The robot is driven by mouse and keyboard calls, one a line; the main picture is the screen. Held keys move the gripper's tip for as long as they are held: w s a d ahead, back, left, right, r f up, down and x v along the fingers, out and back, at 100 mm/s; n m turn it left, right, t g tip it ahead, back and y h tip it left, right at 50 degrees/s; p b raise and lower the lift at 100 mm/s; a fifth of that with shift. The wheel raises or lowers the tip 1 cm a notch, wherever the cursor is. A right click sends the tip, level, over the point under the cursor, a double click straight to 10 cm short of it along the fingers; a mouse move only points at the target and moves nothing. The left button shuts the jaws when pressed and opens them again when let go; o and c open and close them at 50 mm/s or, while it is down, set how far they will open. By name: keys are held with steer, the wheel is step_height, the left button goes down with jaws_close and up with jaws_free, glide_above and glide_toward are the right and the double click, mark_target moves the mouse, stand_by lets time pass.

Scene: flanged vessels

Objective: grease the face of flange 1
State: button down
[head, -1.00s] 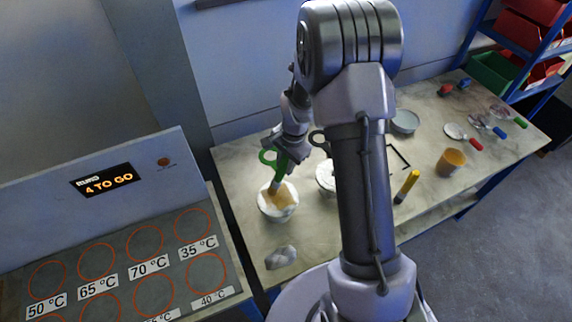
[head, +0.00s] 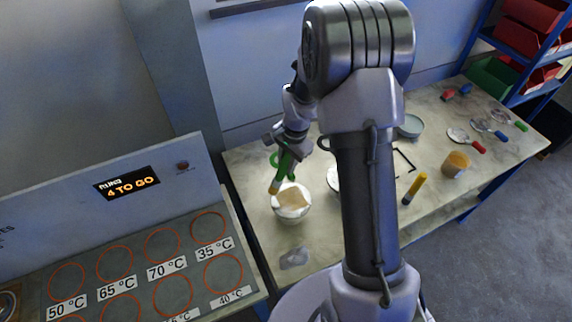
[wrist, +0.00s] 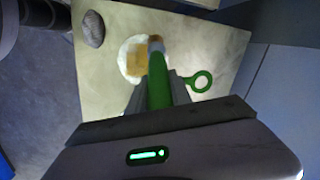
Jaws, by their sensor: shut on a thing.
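My gripper (head: 284,160) is shut on a green-handled brush (head: 274,187), bristles down. A second pale round vessel (head: 333,179) is mostly hidden behind my arm. No number marks flange 1.
The marble-look table (head: 340,240) also holds a grey stone-like lump (head: 294,258), a yellow stick (head: 416,187), an orange tub (head: 455,164), a teal dish (head: 410,126) and several coloured-handled discs. A panel reading "4 TO GO" (head: 127,183) stands left. Blue shelving is at right.

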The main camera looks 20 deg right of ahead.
mark_target(288, 155)
steer(key=shift+r+p, duration=0.85)
steer(key=shift+r, duration=0.75)
steer(key=shift+s+r, duration=0.15)
steer(key=s+r+p, duration=0.4)
steer(key=s, duration=0.1)
step_height(288, 155, down, 5)
steer(key=b, duration=0.4)
steer(key=shift+d+f, duration=0.1)
steer(key=shift+d, duration=0.05)
steer(key=shift+w, duration=0.1)
